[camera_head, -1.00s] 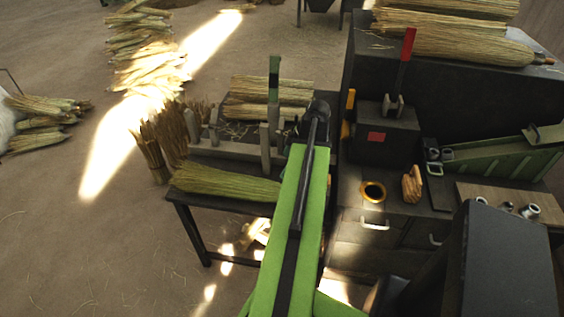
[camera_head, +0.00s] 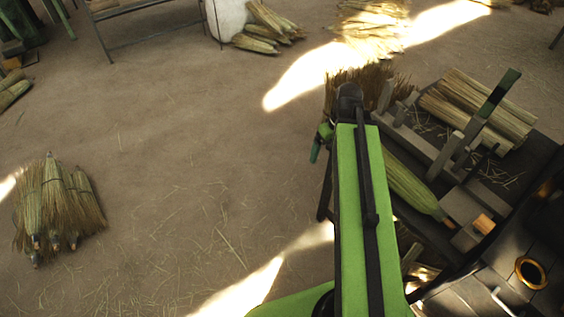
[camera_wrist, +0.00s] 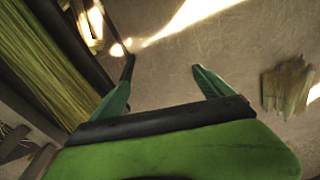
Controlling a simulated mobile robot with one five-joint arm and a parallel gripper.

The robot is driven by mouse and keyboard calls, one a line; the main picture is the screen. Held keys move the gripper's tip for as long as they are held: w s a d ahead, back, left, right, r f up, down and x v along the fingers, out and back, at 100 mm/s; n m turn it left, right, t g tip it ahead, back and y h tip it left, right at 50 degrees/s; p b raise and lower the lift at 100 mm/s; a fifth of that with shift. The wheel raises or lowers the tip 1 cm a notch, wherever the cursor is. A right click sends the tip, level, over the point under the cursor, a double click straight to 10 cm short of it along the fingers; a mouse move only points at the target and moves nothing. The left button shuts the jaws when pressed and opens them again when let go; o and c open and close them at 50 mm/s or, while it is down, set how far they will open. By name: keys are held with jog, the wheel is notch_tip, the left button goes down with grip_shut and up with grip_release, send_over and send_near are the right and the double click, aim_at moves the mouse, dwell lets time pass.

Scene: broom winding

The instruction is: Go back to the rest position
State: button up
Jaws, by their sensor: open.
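My gripper (camera_wrist: 162,88) is open and empty, its two green fingers spread apart in the wrist view. Bare floor shows between and beyond the fingers. In the head view my green arm reaches forward, and the gripper (camera_head: 318,148) is mostly hidden past its far end, beside the work table's left edge. A greenish straw broom bundle (camera_head: 410,187) lies on the dark work table (camera_head: 503,178), just right of my arm. The bundle also shows at the upper left of the wrist view (camera_wrist: 45,55), beside the left finger and apart from it.
Upright wooden posts (camera_head: 448,155) and pale straw bundles (camera_head: 483,105) are on the table. A dark bench with a brass-ringed hole (camera_head: 531,272) stands at lower right. Tied brooms (camera_head: 57,208) lie on the floor at left. The floor between them and my arm is mostly clear.

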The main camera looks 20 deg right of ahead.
jog(key=w+a+m+h, duration=0.1)
jog(key=a, duration=1.7)
jog(key=shift+w+a+m, duration=0.2)
jog(key=shift+a+m, duration=0.1)
jog(key=shift+a, duration=0.1)
jog(key=shift+o, duration=0.8)
jog(key=shift+f, duration=0.1)
